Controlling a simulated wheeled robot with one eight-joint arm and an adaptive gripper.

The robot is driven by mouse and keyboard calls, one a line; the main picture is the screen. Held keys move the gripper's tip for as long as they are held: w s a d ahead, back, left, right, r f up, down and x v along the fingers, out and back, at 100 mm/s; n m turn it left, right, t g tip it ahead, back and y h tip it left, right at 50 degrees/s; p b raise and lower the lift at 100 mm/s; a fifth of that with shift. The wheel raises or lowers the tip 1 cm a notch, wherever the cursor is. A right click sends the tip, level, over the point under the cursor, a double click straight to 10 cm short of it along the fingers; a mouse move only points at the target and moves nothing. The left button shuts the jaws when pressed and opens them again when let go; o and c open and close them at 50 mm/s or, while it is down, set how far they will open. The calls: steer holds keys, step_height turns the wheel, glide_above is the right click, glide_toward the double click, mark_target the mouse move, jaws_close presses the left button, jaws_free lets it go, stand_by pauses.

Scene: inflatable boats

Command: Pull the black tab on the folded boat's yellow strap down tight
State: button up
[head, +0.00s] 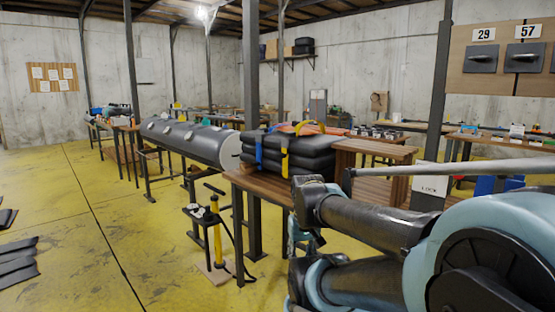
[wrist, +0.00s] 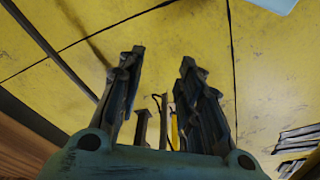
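The folded boat (head: 312,160) is a black stack lying on a wooden table in the middle of the head view. A blue strap (head: 259,152) and a yellow strap (head: 285,164) run down its near side, and the yellow one forms a raised loop on top. A small dark patch on the yellow strap (head: 284,150) may be the black tab; it is too small to be sure. My gripper (wrist: 160,72) shows in the wrist view with its two dark fingers apart and nothing between them. It points toward the yellow floor, away from the strap. The boat is not visible in the wrist view.
A yellow hand pump (head: 217,242) stands on the floor before the table (head: 262,187). A long grey inflated tube (head: 185,141) rests on stands to the left. Black flat pieces (head: 16,262) lie on the floor at far left. The left floor is mostly clear.

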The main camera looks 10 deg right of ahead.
mark_target(278, 157)
steer(key=o, duration=0.4)
steer(key=shift+s+r, duration=0.1)
steer(key=shift+s, duration=0.05)
steer(key=w+d+r+n+t+h, duration=0.15)
steer(key=w+r+n+h, duration=0.25)
steer(key=w+r+n, duration=0.45)
steer(key=w+d+r+n+t+h, duration=0.15)
steer(key=w+r+n+h, duration=0.35)
steer(key=w, duration=0.6)
steer(key=w+a+r+n+t+h, duration=0.35)
steer(key=w+a+n, duration=0.3)
steer(key=a, duration=0.25)
steer(key=w+a+r+n+t+h, duration=0.2)
steer(key=w+a+r+n, duration=0.25)
steer(key=w+a, duration=0.3)
steer(key=shift+n, duration=0.25)
steer(key=x, duration=1.1)
steer(key=f+x, duration=0.1)
steer(key=x, duration=0.4)
steer(key=shift+w+d, duration=0.25)
steer(key=shift+d, duration=0.05)
jaws_close()
